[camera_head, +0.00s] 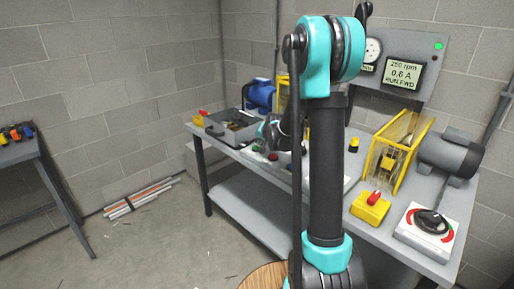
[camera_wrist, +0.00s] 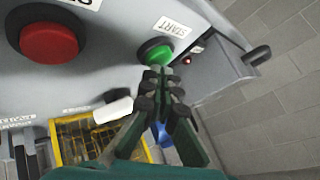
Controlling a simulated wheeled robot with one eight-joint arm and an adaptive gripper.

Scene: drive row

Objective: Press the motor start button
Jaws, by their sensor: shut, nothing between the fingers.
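The green start button (camera_wrist: 155,50), with a START label (camera_wrist: 172,27) beside it, sits on a grey panel in the wrist view. My gripper (camera_wrist: 162,76) is shut and empty, its fingertips overlapping the button's lower edge in the picture. I cannot tell whether they touch it. A large red button (camera_wrist: 50,38) is at the left of the same panel. In the head view my own arm hides most of the gripper and the panel. The wall display (camera_head: 403,71) reads 250 rpm, 0.6 A, RUN FWD, and a green lamp (camera_head: 438,46) is lit above it.
The bench (camera_head: 250,155) also holds a yellow guard (camera_head: 399,143), a grey motor (camera_head: 450,154), a yellow box with a red knob (camera_head: 370,206), and a rotary switch (camera_head: 430,224). A grey bin (camera_head: 232,127) and blue machine (camera_head: 260,95) stand at the far end.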

